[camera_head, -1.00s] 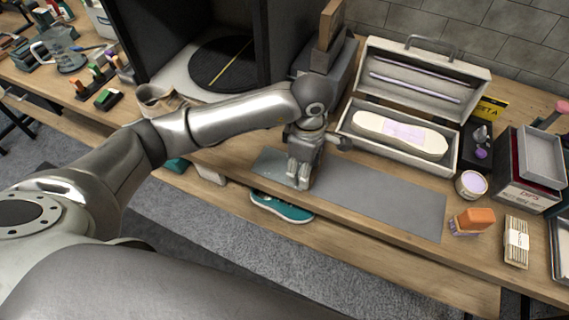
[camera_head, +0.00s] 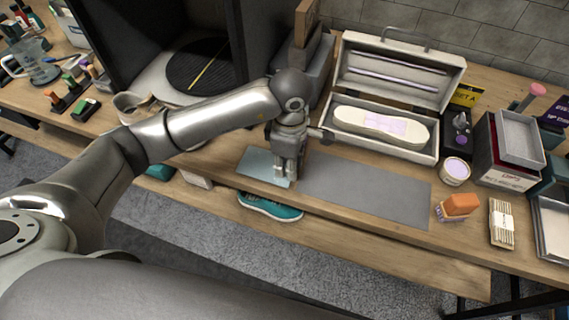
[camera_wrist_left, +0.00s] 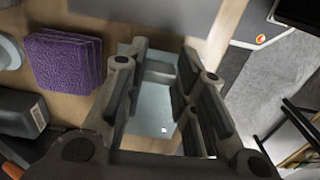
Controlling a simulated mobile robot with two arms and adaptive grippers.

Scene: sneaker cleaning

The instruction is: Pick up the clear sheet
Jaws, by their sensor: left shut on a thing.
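The clear sheet (camera_head: 257,164) is a thin, pale blue see-through sheet at the front of the wooden bench, left of the grey mat (camera_head: 365,190). My left gripper (camera_head: 285,178) points down at the sheet's right end and is shut on it. In the left wrist view the sheet (camera_wrist_left: 158,103) shows between the gripper fingers (camera_wrist_left: 165,75). The exact contact and any gap under the sheet are hard to see. My right gripper is not in view.
An open case (camera_head: 345,148) with a pale sole stands behind the mat. An orange-topped block (camera_head: 459,205) and a round jar (camera_head: 455,171) stand to the right. Purple pads (camera_wrist_left: 65,62) lie near the gripper. A teal sneaker (camera_head: 270,206) sits below the bench edge.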

